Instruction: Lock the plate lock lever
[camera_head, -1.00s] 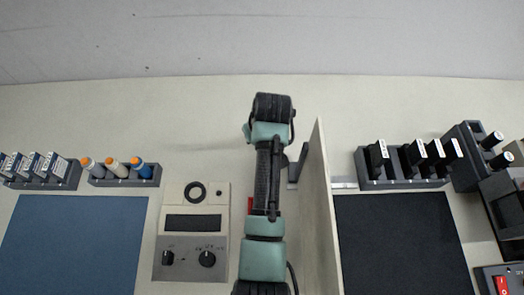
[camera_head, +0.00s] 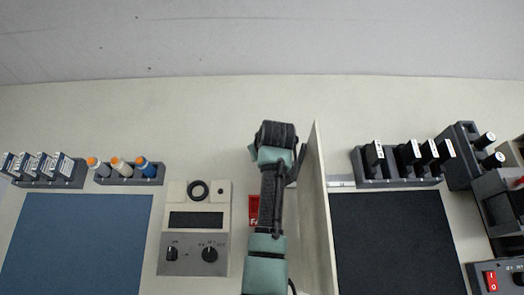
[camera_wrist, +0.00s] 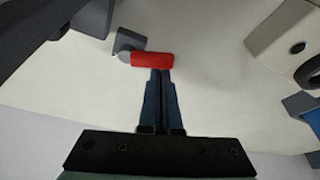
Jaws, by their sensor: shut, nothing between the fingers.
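A red lever (camera_wrist: 152,60) shows in the wrist view, lying sideways with its left end at a small grey block (camera_wrist: 128,42). My gripper (camera_wrist: 161,74) is shut and empty. Its fingertips are right at the lower edge of the red lever in the picture; I cannot tell whether they touch it. In the head view my arm covers this spot and the fingers do not show. A red patch (camera_head: 253,210) with white marks peeks out left of my arm there; I cannot tell whether it is the lever.
A meter box (camera_head: 194,228) with knobs stands left of my arm; its corner shows in the wrist view (camera_wrist: 290,45). An upright panel (camera_head: 315,210) stands close on the right. Racks with bottles (camera_head: 125,180) and dark holders (camera_head: 400,181) stand further out. The back surface is clear.

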